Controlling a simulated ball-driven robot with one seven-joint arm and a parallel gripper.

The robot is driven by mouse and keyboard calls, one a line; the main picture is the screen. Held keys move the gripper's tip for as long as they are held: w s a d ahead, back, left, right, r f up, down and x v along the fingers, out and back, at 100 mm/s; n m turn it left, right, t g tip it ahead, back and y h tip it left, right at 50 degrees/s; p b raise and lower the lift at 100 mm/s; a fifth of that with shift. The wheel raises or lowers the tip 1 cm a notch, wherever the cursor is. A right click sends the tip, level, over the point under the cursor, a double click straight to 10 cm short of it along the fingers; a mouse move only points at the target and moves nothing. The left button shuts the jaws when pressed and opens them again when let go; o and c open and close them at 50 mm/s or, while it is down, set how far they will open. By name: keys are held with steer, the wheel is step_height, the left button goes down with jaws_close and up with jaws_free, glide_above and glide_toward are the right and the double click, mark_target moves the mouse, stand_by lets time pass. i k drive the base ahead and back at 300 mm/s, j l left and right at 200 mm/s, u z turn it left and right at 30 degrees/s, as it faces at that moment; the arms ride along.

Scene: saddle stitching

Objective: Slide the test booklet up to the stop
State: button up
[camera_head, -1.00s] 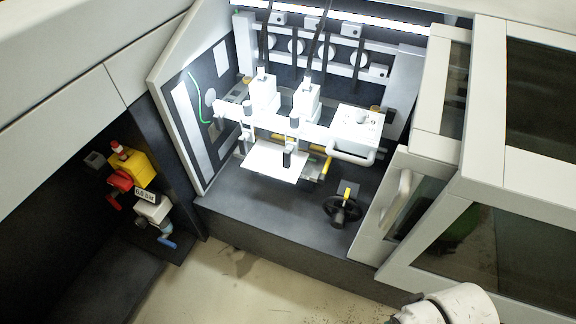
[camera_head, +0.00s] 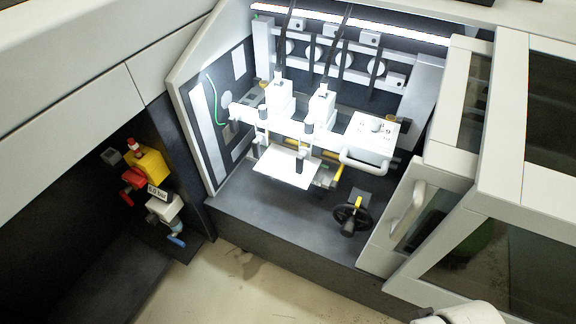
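The test booklet appears to be the white flat sheet (camera_head: 284,168) lying under the two white stitching heads, the left one (camera_head: 279,101) and the right one (camera_head: 320,106). A dark upright post (camera_head: 301,162) stands at the sheet's right part. I cannot tell which part is the stop, or whether the sheet touches it. My gripper is not in view; only a white rounded part of my arm shows at the bottom right edge.
A black handwheel (camera_head: 351,217) stands on the dark machine bed at the front. A white control box (camera_head: 372,138) with a bar handle is right of the heads. An open door with a handle (camera_head: 408,208) bounds the bay's right. A yellow-red valve unit (camera_head: 146,165) is at left.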

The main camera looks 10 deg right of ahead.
mark_target(278, 162)
steer(key=i+l+u, duration=0.25)
steer(key=u, duration=0.15)
steer(key=i+l+u, duration=0.5)
steer(key=l+u, duration=0.25)
